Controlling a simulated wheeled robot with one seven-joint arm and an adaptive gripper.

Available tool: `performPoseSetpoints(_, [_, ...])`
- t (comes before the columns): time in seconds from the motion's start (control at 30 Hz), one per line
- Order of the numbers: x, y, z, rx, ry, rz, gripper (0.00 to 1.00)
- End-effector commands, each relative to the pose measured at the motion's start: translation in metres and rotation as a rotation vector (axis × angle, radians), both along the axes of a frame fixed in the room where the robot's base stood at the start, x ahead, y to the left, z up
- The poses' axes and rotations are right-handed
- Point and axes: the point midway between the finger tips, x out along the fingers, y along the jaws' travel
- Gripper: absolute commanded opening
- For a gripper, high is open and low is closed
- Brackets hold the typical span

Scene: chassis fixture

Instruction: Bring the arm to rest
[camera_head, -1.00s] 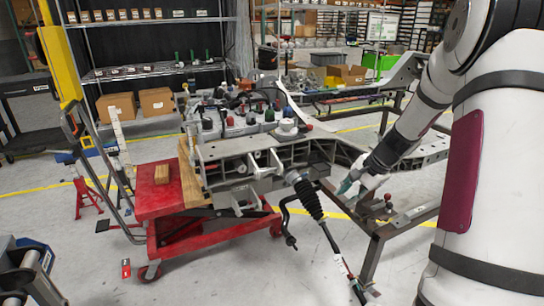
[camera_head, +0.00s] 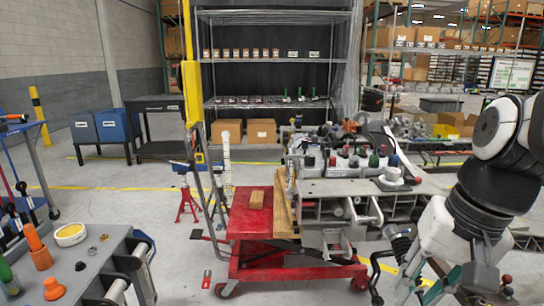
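My arm (camera_head: 490,205) is folded at the right side of the head view, bent at its black and white joints. My gripper (camera_head: 440,286) hangs low at the right, in front of the chassis fixture, with its fingers pointing down. Its fingertips run close to the bottom edge of the picture, and I cannot tell whether they are apart or closed. I see no object clearly held in it. The grey chassis frame (camera_head: 325,188) stands behind and left of it, partly hidden by my arm.
A red lift cart (camera_head: 250,222) with a wood block (camera_head: 257,199) stands under the chassis. A grey worktable (camera_head: 90,275) with orange knobs and a yellow-topped tub (camera_head: 70,235) is at the lower left. Wire shelves (camera_head: 270,60) stand behind. The floor between worktable and cart is mostly clear.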

Motion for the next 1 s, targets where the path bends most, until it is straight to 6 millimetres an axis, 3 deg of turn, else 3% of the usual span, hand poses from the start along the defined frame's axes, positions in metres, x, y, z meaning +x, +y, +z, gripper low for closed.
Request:
performPoseSetpoints(0.03, [-0.02,0.009,0.004,-0.025,-0.006,0.059,0.26])
performPoseSetpoints(0.2, [-0.071,0.02,0.005,-0.092,-0.001,0.202,0.26])
performPoseSetpoints(0.53, [-0.134,0.019,-0.005,-0.182,-0.001,0.379,0.26])
performPoseSetpoints(0.87, [-0.133,0.018,0.046,-0.202,-0.069,0.375,0.26])
performPoseSetpoints(1.0, [-0.133,0.017,0.077,-0.211,-0.112,0.371,0.26])
